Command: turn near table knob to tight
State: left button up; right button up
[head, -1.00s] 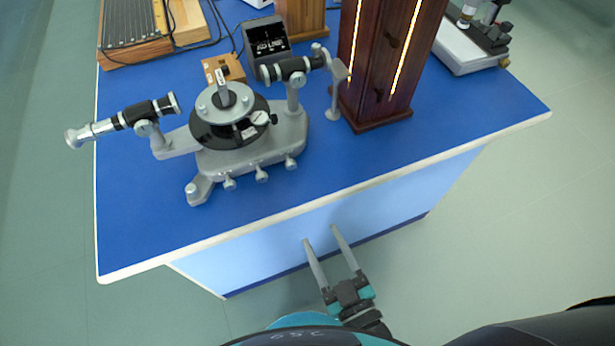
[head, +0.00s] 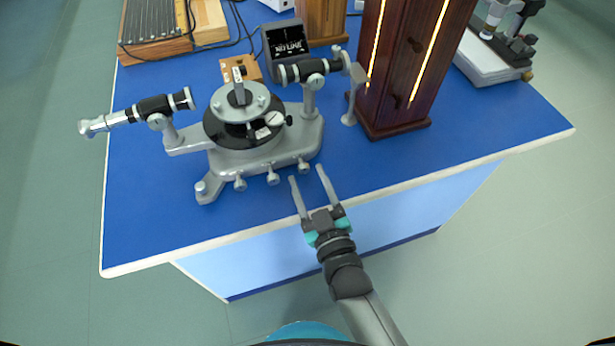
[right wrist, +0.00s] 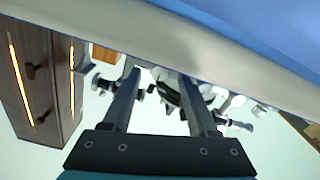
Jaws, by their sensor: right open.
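The grey and black spectrometer (head: 265,155) stands on the blue-topped bench, its round table (head: 239,104) in the middle. Along its front edge are small silver knobs: a left one (head: 240,183), a middle one (head: 273,178) and a right one (head: 304,166). A small dark knob (head: 289,119) sits beside the round table. I cannot tell which is the near table knob. My right gripper (head: 307,174) is open and empty, fingertips over the bench edge, close in picture to the right front knob. The right wrist view shows its two fingers (right wrist: 160,75) apart, with spectrometer parts beyond. My left gripper is not in view.
A tall dark wooden cabinet (head: 400,75) with glowing slits stands right of the spectrometer. A black display box (head: 286,48) and a wooden grating box (head: 160,25) are behind. The bench's front edge (head: 220,241) runs below my right arm. Front left of the bench top is clear.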

jog(key=shift+w+a, duration=0.2)
jog(key=shift+w, duration=0.35)
grip_shut()
